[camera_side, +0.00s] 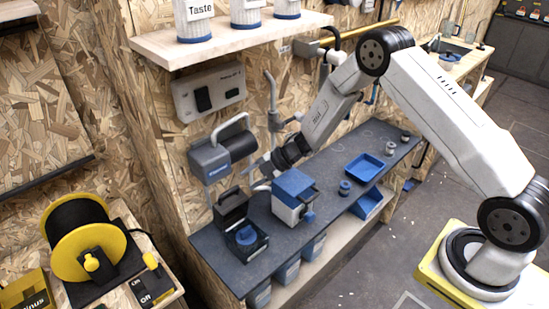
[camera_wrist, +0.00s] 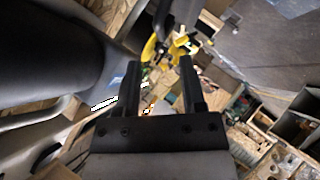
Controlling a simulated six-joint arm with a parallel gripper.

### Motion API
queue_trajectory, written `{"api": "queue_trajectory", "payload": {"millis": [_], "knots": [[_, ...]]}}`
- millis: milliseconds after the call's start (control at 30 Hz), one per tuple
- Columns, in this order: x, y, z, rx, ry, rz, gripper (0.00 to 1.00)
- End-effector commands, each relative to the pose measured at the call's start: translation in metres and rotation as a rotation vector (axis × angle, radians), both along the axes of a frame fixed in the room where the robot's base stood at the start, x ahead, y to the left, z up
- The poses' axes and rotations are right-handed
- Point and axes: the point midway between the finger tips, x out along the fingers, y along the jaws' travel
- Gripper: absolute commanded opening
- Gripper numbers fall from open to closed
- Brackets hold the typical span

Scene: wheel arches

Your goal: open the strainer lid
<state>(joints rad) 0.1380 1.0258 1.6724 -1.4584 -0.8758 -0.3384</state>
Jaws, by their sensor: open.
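My gripper (camera_wrist: 158,65) is open in the wrist view, with nothing between its two dark fingers. In the side view it is near the wall, above the back of the dark bench and right of a blue-and-grey wall unit (camera_side: 210,160) with a light curved handle (camera_side: 232,124); its fingertips are hard to make out there. A white box with a blue top (camera_side: 293,182) stands on the bench below my wrist, its top looking shut. A dark unit with a round blue cap (camera_side: 246,235) stands left of it. I cannot tell which part is the strainer lid.
The bench (camera_side: 330,185) also holds a blue tray (camera_side: 364,167) and small round fittings (camera_side: 345,187). A grey pipe (camera_side: 272,95) runs up the wall beside my wrist. A shelf (camera_side: 230,38) with canisters hangs above. A large dark rounded body (camera_wrist: 50,50) fills the wrist view's left.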

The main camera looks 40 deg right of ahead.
Motion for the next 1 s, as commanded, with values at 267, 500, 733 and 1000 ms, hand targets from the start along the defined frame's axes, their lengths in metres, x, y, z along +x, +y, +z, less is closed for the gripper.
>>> {"api": "queue_trajectory", "payload": {"millis": [267, 500, 733, 1000], "knots": [[-0.001, 0.000, 0.000, 0.001, -0.001, 0.001, 0.17], [-0.015, -0.001, -0.002, 0.019, -0.044, 0.021, 0.00], [-0.045, -0.006, -0.001, 0.047, -0.177, 0.046, 0.00], [-0.081, -0.016, 0.005, 0.036, -0.384, 0.024, 0.00]]}}
